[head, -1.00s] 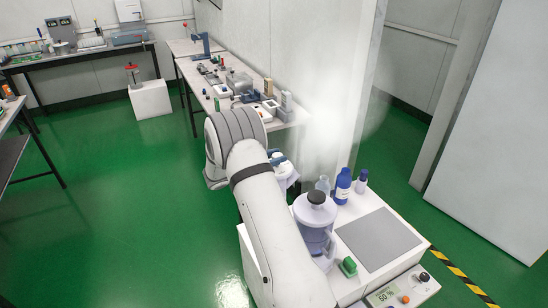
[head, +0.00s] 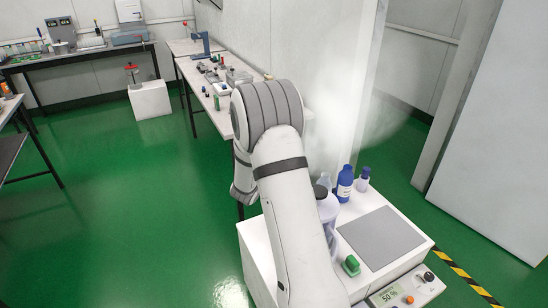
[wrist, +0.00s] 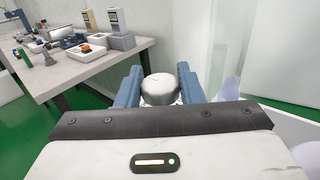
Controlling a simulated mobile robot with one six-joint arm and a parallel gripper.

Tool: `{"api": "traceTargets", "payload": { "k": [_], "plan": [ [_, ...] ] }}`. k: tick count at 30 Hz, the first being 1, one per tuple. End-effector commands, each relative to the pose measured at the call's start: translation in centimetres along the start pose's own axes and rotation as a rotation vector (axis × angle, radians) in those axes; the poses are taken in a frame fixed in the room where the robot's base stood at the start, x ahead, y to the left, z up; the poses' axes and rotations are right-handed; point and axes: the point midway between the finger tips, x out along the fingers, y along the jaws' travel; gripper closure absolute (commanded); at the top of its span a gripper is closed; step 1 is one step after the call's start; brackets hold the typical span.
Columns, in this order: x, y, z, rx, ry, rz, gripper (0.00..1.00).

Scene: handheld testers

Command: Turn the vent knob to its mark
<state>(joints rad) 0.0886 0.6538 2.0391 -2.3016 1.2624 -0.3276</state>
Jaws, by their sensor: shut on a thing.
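In the wrist view, a round pale grey knob (wrist: 160,90) sits between the two blue fingers of my gripper (wrist: 158,86). The fingers are shut on its two sides. I cannot make out a mark on or beside it, and its lower part is hidden by my gripper body. In the head view my arm hides the gripper and the knob.
White mist hangs behind. A table (wrist: 60,80) with testers stands left in the wrist view.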

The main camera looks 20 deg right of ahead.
Motion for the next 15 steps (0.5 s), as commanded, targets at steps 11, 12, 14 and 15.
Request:
{"api": "traceTargets", "payload": {
  "k": [11, 12, 14, 15],
  "plan": [
    [-0.07, -0.15, -0.34, -0.002, 0.006, 0.125, 0.89],
    [-0.07, -0.12, -0.32, -0.003, 0.005, 0.13, 0.89],
    [-0.09, -0.1, -0.3, -0.003, 0.006, 0.135, 0.89],
    [-0.09, -0.08, -0.29, -0.003, 0.006, 0.137, 0.89]
  ]
}}
